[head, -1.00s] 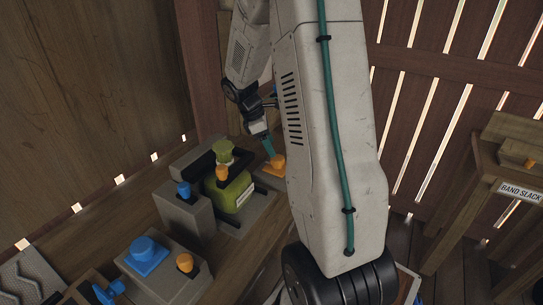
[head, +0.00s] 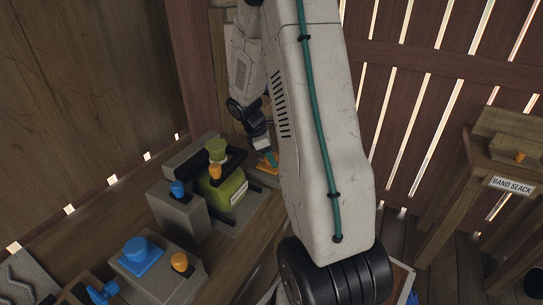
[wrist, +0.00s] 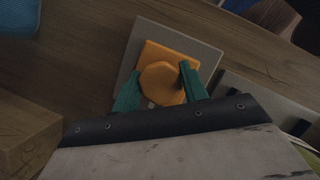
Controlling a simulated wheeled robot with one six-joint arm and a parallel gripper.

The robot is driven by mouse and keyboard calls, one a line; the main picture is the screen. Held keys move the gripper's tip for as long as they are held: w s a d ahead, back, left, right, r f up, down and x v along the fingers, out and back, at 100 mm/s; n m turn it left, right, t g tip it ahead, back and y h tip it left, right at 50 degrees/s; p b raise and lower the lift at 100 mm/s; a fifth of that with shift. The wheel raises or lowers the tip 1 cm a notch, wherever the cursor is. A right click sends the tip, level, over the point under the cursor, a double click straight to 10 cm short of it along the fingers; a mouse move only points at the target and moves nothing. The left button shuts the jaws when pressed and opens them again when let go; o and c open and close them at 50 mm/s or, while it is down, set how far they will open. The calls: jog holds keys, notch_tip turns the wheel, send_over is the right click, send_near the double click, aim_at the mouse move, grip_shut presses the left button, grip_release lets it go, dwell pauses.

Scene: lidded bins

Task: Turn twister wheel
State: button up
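An orange eight-sided knob (wrist: 162,84), which looks like the twister wheel, sits on a square orange base on a grey plate (wrist: 205,50) in the wrist view. My gripper (wrist: 160,76) is over it with its two teal fingers apart, one on each side of the knob. The right finger overlaps the knob's edge in the picture; whether either finger touches it I cannot tell. In the head view my gripper (head: 270,158) points down at the orange piece (head: 266,170) at the bench's far end, partly hidden by my arm.
A green part (head: 225,188) in a grey and black fixture stands left of my gripper. Nearer are a grey block with a blue knob (head: 178,188) and a box with blue and orange knobs (head: 160,270). A small table labelled "BAND SLACK" (head: 512,186) stands at right.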

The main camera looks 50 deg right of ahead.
dwell(0.3)
jog(key=m+y, duration=0.1)
jog(key=m, duration=0.2)
jog(key=m+g+y, duration=0.1)
jog(key=m, duration=0.1)
jog(key=shift+m, duration=0.4)
jog(key=m+y, duration=0.2)
jog(key=m, duration=0.3)
jog(key=m+y, duration=0.1)
jog(key=m, duration=0.2)
jog(key=m+y, duration=0.1)
jog(key=m, duration=0.1)
jog(key=shift+m+t, duration=0.3)
jog(key=shift+m, duration=0.1)
jog(key=shift+m+t+y, duration=0.35)
jog(key=shift+m+t, duration=0.05)
jog(key=shift+m, duration=0.9)
jog(key=shift+m+t+y, duration=0.35)
jog(key=shift+m+t, duration=0.05)
jog(key=shift+m, duration=0.9)
jog(key=shift+a, duration=0.1)
jog(key=o, duration=1)
jog(key=shift+r, duration=0.1)
